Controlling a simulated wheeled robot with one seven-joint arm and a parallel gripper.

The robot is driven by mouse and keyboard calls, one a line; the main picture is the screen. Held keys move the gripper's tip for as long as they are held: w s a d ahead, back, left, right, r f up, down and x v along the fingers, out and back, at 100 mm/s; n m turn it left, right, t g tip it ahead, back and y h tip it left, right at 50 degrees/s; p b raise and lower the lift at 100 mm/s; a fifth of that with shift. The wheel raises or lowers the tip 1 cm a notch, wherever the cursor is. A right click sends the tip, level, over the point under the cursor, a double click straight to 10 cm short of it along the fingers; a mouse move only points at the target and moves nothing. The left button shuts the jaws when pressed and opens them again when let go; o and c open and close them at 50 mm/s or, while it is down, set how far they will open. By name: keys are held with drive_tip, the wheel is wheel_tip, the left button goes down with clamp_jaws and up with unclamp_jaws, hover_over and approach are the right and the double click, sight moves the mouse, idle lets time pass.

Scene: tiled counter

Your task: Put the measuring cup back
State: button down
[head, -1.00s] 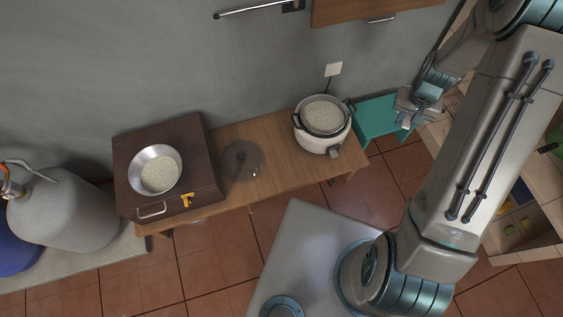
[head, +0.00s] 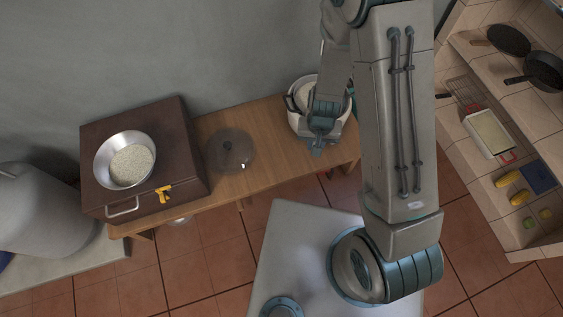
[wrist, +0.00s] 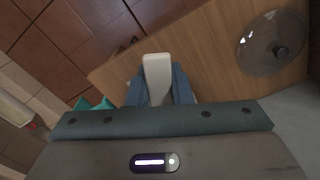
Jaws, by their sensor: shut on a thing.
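My gripper (head: 318,146) is over the rice cooker (head: 298,122) at the right end of the wooden table, and partly covers it in the head view. In the wrist view my gripper (wrist: 160,90) is shut on a pale, narrow piece (wrist: 158,68), which I take to be the measuring cup. Its full shape is hidden between the fingers. The cup cannot be made out in the head view.
A clear lid (head: 231,150) lies on the wooden table (head: 270,125), left of the cooker. A metal bowl of rice (head: 105,152) stands on a brown box (head: 165,125) with a yellow fitting (head: 163,194). Tiled shelves (head: 470,70) with pans stand at right.

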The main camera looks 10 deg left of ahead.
drive_tip(key=s+a+f+b, duration=0.2)
drive_tip(key=s+f+b, duration=0.5)
drive_tip(key=s+f, duration=0.3)
drive_tip(key=shift+n, duration=0.3)
drive_tip(key=w+a+f+b, duration=0.1)
drive_tip(key=w+a+f, duration=0.3)
drive_tip(key=w+a+f+b, duration=0.2)
drive_tip(key=w+a+f, duration=0.2)
drive_tip(key=w, duration=0.1)
drive_tip(key=shift+w+a+f, duration=0.15)
drive_tip(key=shift+a+f, duration=0.05)
drive_tip(key=shift+f+b, duration=1.05)
drive_tip(key=shift+f, duration=0.95)
drive_tip(key=shift+f, duration=0.2)
drive_tip(key=c, duration=1.3)
unclamp_jaws()
drive_tip(key=shift+r, duration=0.15)
